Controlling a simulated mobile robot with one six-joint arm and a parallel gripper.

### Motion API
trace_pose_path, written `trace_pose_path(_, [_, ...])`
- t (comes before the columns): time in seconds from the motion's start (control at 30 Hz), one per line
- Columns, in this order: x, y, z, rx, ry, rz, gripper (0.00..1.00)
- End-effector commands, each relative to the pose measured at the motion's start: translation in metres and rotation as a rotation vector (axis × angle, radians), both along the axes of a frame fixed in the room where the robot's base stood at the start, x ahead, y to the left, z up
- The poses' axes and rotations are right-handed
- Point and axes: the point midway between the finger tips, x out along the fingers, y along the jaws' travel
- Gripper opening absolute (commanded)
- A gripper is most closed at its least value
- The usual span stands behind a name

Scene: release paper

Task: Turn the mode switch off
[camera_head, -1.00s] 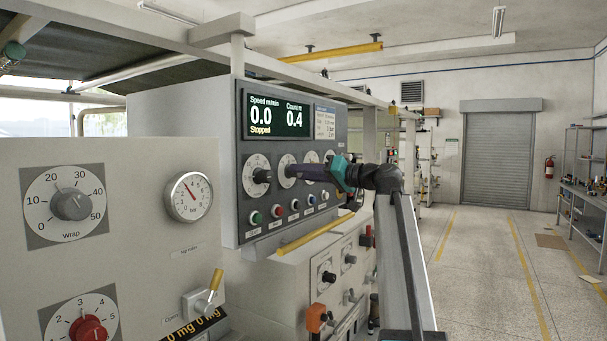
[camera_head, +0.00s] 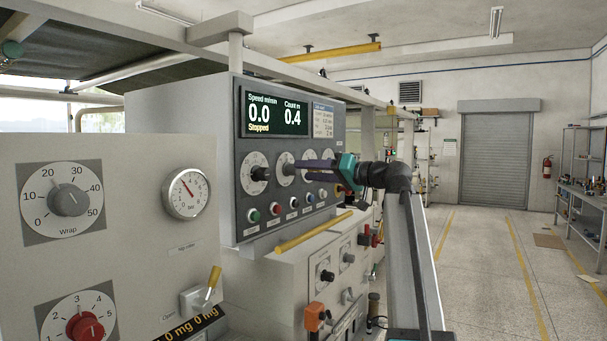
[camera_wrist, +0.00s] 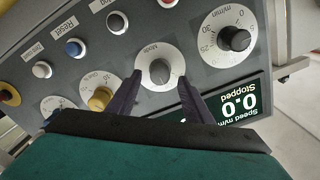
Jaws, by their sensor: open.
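The mode switch (camera_wrist: 159,72) is a grey knob on a round white dial marked "Mode" in the wrist view. In the head view its dial (camera_head: 284,168) is the second from the left in the row under the display. My gripper (camera_wrist: 160,80) is open, its two dark fingers on either side of the knob with gaps to it. I cannot tell whether the fingertips reach around the knob or stop just short of it. In the head view my gripper (camera_head: 298,166) points level at the panel and hides part of the dials behind it.
A speed knob (camera_wrist: 235,39) and a yellow knob (camera_wrist: 100,98) flank the mode dial. Several push buttons, one black (camera_wrist: 117,23), sit below the dials. The display (camera_head: 272,114) above reads "Stopped". A yellow bar (camera_head: 313,231) runs below the panel. Open floor lies to the right.

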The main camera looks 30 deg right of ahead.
Motion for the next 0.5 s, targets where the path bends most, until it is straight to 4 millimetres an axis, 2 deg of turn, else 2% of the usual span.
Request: trace_pose_path(0.5, [-0.071, -0.044, -0.001, 0.0, -0.002, -0.003, 0.46])
